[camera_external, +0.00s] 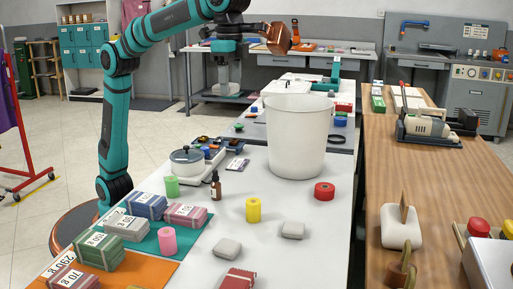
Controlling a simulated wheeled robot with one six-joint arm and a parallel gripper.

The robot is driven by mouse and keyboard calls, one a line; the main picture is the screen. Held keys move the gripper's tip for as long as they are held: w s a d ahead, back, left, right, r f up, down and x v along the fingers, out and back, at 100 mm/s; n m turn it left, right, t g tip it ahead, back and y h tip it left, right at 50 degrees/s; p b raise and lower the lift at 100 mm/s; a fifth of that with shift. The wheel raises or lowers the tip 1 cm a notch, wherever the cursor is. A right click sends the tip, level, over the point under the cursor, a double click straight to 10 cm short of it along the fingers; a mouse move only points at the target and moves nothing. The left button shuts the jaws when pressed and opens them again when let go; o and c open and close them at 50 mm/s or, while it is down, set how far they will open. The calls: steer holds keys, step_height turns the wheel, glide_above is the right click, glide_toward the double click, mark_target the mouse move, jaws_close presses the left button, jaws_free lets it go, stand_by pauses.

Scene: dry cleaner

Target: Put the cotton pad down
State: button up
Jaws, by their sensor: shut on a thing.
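My gripper (278,38) is at the end of my teal arm, high up and beyond the tall white bin in the picture, well above the table. It is small and dark copper in this view. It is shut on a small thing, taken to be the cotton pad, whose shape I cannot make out. Two pale grey pad-like blocks lie apart on the white table (330,210): one grey block (293,230) right of centre and another grey block (227,249) nearer the front. I cannot tell what they are made of.
A tall white bin (297,140) stands on the table. Near it are a yellow roll (253,210), a red roll (324,191), a brown bottle (215,186) and a pot-like device (187,160). Labelled bundles (100,250) crowd the front left. Bare table shows between the rolls and blocks.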

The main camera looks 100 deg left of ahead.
steer(key=w+a+m, duration=0.1)
steer(key=w+a, duration=0.2)
steer(key=a, duration=1)
steer(key=w+a+m, duration=0.1)
steer(key=w+a, duration=0.2)
steer(key=a, duration=0.9)
steer(key=w+a+m, duration=0.1)
steer(key=w+a, duration=0.2)
steer(key=a, duration=1)
step_height(320, 180, down, 23)
steer(key=shift+w+d, duration=0.15)
steer(key=shift+w, duration=0.05)
steer(key=shift+f, duration=0.7)
steer(key=o, duration=1)
step_height(320, 180, up, 13)
steer(key=shift+r, duration=0.15)
